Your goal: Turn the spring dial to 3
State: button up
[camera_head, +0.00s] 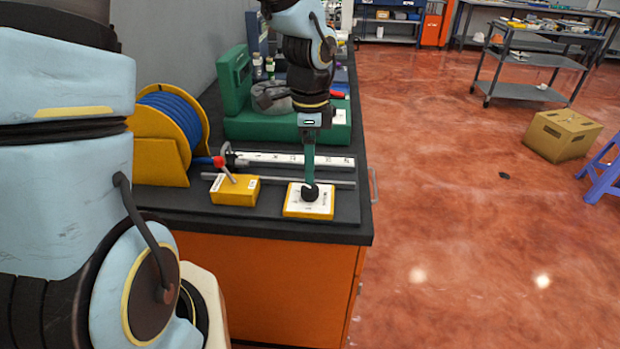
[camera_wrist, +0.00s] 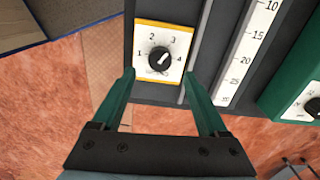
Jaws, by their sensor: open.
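The spring dial is a black round knob (camera_wrist: 159,60) on a white plate with a yellow border (camera_wrist: 143,73), marked 1 to 4. Its white pointer slants up and to the right in the wrist view, toward the side of 3 and 4; I cannot tell the exact setting. In the head view the yellow-edged dial box (camera_head: 292,207) lies near the bench's front edge. My gripper (camera_wrist: 157,76) is open and empty, with its green fingers on either side of the knob in the wrist view. In the head view my gripper (camera_head: 309,178) is right over the knob; contact cannot be told.
A yellow box with a red-tipped lever (camera_head: 234,191) stands left of the dial. A ruler (camera_head: 290,160) and a thin rod lie behind it. A green machine (camera_head: 240,125) and a blue hose reel (camera_head: 172,125) stand farther back.

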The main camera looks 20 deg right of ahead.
aim_at(309, 187)
jog(key=shift+r, duration=2.2)
jog(key=w+a+n+t, duration=0.1)
jog(key=a+n, duration=2)
jog(key=a, duration=0.4)
jog(key=shift+w+a+f+t, duration=0.15)
jog(key=shift+t, duration=0.15)
